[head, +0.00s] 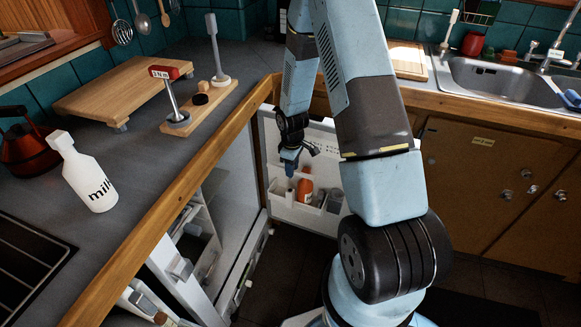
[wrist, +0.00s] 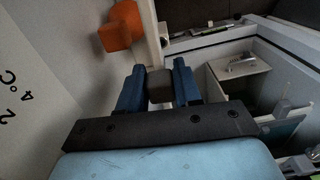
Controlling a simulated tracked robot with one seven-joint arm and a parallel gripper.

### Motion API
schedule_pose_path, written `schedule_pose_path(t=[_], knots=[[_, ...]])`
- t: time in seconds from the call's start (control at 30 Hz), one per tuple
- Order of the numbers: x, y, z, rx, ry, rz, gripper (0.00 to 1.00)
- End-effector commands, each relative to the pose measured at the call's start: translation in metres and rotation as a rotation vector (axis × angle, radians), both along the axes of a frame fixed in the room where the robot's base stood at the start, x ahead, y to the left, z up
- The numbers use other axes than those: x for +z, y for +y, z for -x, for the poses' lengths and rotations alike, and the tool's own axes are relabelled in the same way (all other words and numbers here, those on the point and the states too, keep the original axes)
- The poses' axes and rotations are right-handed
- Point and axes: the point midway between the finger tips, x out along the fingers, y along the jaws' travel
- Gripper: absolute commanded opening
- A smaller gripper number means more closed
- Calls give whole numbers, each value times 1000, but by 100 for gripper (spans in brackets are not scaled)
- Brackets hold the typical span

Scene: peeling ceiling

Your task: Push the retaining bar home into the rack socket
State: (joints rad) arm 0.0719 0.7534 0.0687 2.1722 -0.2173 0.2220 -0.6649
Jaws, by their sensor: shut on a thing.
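My gripper (head: 289,166) is inside the open fridge, in front of its door, pointing down. In the wrist view my gripper (wrist: 158,78) has its two blue fingers shut on a dark grey block (wrist: 160,88). A pale strip (wrist: 150,35) runs up from behind this block; the block looks like the grip of the retaining bar, but I cannot tell where the bar ends. The white door rack (head: 283,213) is below my gripper in the head view. The rack socket is not clearly visible, so I cannot tell whether the bar is touching or seated in it.
An orange bottle (head: 305,190) stands in the door rack; an orange object (wrist: 121,26) shows close left of the strip. Fridge shelves (head: 196,243) lie left. The wooden counter edge (head: 190,185) borders the opening. A milk bottle (head: 88,177) stands on the counter.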

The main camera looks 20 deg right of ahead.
Motion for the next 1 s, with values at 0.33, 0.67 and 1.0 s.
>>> schedule_pose_path(t=[0.33, 0.67, 1.0], knots=[[-24, 3, 0, 4, 1, 0, 0], [-48, 5, 0, 8, 1, 0, 0], [-55, 5, 0, 8, 0, 0, 0]])
